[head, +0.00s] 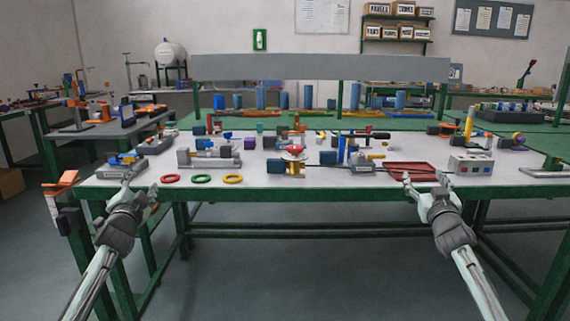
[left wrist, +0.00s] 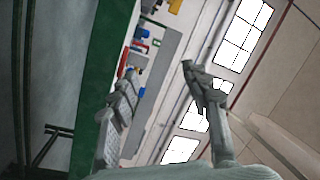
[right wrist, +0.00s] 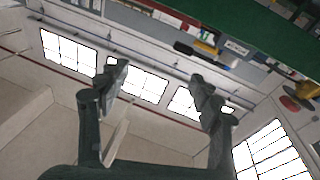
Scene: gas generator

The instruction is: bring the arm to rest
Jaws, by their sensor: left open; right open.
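My left gripper (head: 139,187) is open and empty at the front left edge of the workbench (head: 330,185). In the left wrist view its two fingers (left wrist: 160,85) stand wide apart with nothing between them. My right gripper (head: 424,180) is open and empty at the bench's front edge, in front of the red tray (head: 411,168). In the right wrist view its fingers (right wrist: 160,88) are spread with only the background between them. Both arms reach forward from the lower corners of the head view.
A grey box with coloured buttons (head: 471,164) stands right of my right gripper. Several parts fill the bench middle. The floor in front is clear.

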